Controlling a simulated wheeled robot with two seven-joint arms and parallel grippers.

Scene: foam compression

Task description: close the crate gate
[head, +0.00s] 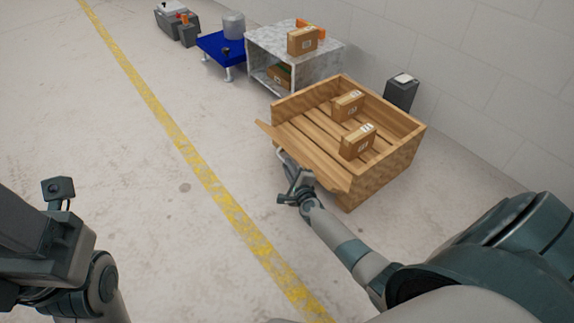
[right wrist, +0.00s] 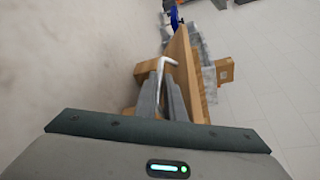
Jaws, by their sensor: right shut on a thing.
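The wooden crate (head: 400,165) stands on the floor right of centre in the head view. Its gate (head: 305,158) is the plank panel on the near left side, tilted outward from the crate and partly open. My right gripper (head: 290,172) is at the outer face of the gate, near its middle. In the right wrist view the fingers (right wrist: 170,95) are shut on the pale bent handle (right wrist: 163,66) beside the gate's wooden panel (right wrist: 186,75). My left arm shows at the lower left of the head view; its fingertips are not clearly visible.
Two cardboard boxes, one at the back (head: 347,106) and one nearer (head: 357,142), sit inside the crate. A grey shelf unit (head: 322,70), a blue platform (head: 220,50) and a dark bin (head: 401,93) stand behind. The floor left of the gate is clear.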

